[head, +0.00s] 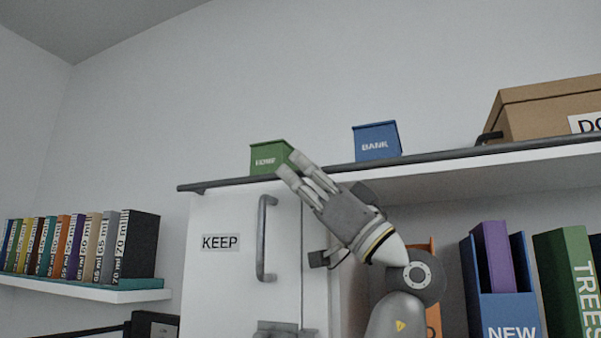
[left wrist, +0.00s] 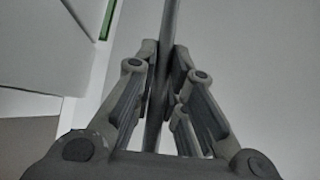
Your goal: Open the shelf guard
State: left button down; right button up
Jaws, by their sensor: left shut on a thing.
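The shelf guard (head: 450,155) is a dark grey bar running along the front edge of the high white shelf. My left gripper (head: 292,165) is at the bar, in front of the green box, with its fingers pointing up and left. In the left wrist view the fingers (left wrist: 164,68) are closed around the dark bar (left wrist: 171,18), which passes between them. The fingers hide a short stretch of the bar.
A green box (head: 268,157), a blue BANK box (head: 376,142) and a cardboard box (head: 545,107) stand on the shelf behind the bar. Below are a white KEEP cabinet door (head: 222,270) with a grey handle (head: 262,240), and several binders at right.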

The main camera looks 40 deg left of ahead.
pick_arm(q)
jog(key=c, duration=1.5)
grip_release()
jog(key=v, duration=1.2)
